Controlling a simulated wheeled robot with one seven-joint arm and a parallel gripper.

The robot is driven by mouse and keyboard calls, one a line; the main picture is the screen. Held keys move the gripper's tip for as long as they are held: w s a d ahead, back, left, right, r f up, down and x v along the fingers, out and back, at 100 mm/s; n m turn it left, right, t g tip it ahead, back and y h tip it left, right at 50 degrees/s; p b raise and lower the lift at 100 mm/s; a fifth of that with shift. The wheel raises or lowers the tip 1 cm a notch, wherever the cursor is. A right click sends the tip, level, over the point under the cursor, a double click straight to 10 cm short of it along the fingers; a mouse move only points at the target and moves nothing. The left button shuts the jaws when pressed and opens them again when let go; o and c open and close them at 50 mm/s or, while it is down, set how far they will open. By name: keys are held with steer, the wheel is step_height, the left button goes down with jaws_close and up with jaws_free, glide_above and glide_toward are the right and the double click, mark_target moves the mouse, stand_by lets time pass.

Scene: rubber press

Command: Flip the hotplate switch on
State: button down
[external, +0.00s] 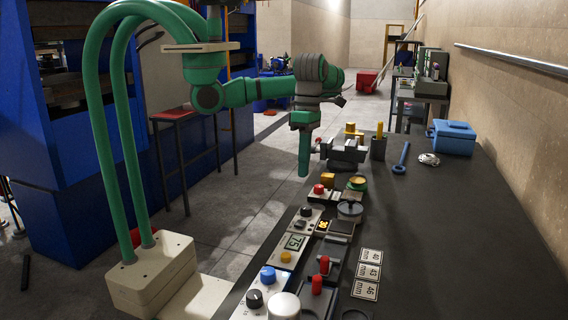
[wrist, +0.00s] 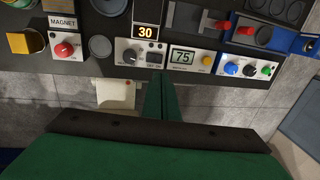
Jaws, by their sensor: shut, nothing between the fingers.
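My gripper (external: 303,174) is shut and empty, pointing down above the near edge of the bench. In the wrist view its green fingers (wrist: 161,98) are together, just in front of a white panel (wrist: 121,45) with a black knob (wrist: 130,56) and a small dark switch (wrist: 155,57). The fingertips partly overlap this panel in that view; I cannot tell whether they touch it. A dark box with an orange "30" display (wrist: 145,32) stands behind it. No label reading hotplate is legible, so I cannot tell which control is the hotplate switch.
A MAGNET panel with a red knob (wrist: 64,49) is left in the wrist view. To the right are a "75" display panel (wrist: 183,56), a three-knob panel (wrist: 247,69) and red levers (wrist: 223,25). A vise (external: 344,151) and blue box (external: 454,138) stand farther along the bench.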

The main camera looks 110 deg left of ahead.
mark_target(301, 223)
steer(key=shift+f, duration=0.1)
steer(key=f, duration=0.4)
steer(key=d+f, duration=0.1)
steer(key=f, duration=0.4)
steer(key=d+f, duration=0.1)
steer(key=f, duration=0.3)
steer(key=shift+d+f, duration=0.1)
steer(key=shift+f, duration=0.25)
steer(key=shift+d+f+y, duration=0.15)
steer(key=shift+f+y, duration=0.05)
steer(key=shift+y, duration=0.1)
steer(key=shift+a, duration=0.3)
steer(key=shift+a+r, duration=0.15)
steer(key=shift+a, duration=0.45)
steer(key=shift+r, duration=0.15)
